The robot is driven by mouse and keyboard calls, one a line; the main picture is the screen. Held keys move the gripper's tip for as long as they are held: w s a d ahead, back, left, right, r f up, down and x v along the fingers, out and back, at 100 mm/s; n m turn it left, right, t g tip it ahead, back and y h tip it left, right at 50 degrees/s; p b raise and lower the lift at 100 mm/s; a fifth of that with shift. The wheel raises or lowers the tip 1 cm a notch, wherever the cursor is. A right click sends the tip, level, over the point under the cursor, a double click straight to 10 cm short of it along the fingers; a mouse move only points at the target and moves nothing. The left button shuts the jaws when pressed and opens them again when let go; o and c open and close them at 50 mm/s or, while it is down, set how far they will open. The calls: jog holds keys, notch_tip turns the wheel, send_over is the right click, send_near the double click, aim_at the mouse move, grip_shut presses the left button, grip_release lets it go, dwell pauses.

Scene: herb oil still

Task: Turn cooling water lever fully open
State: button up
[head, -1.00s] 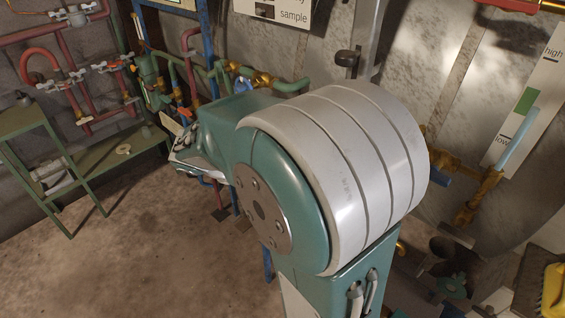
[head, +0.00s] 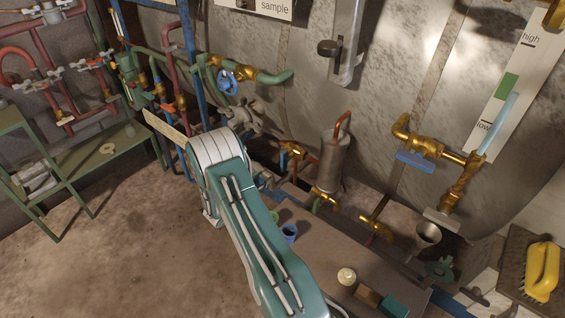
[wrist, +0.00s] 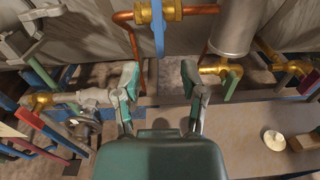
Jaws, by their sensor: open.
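My gripper (wrist: 160,82) is open and empty in the wrist view, its two fingers wide apart. A blue lever (wrist: 158,25) stands upright on a brass valve (wrist: 176,11) in a copper pipe, ahead of the gap between the fingers and apart from them. Its top is cut off by the picture edge. I cannot tell for certain that it is the cooling water lever. In the head view, a small blue lever (head: 283,161) shows by a brass valve left of the metal cylinder (head: 334,160). My arm covers the left part there, and I cannot make out the gripper clearly.
Another blue lever (head: 415,162) hangs on brass pipework at the right. A blue handwheel (head: 228,82) is at the back. A green lever (wrist: 232,84) is right of my fingers. Open floor lies left.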

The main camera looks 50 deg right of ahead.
aim_at(283, 161)
jog(key=d, duration=0.7)
jog(key=w+d+f, duration=0.1)
jog(key=d, duration=0.3)
jog(key=shift+d, duration=0.1)
grip_shut()
jog(key=shift+r, duration=0.1)
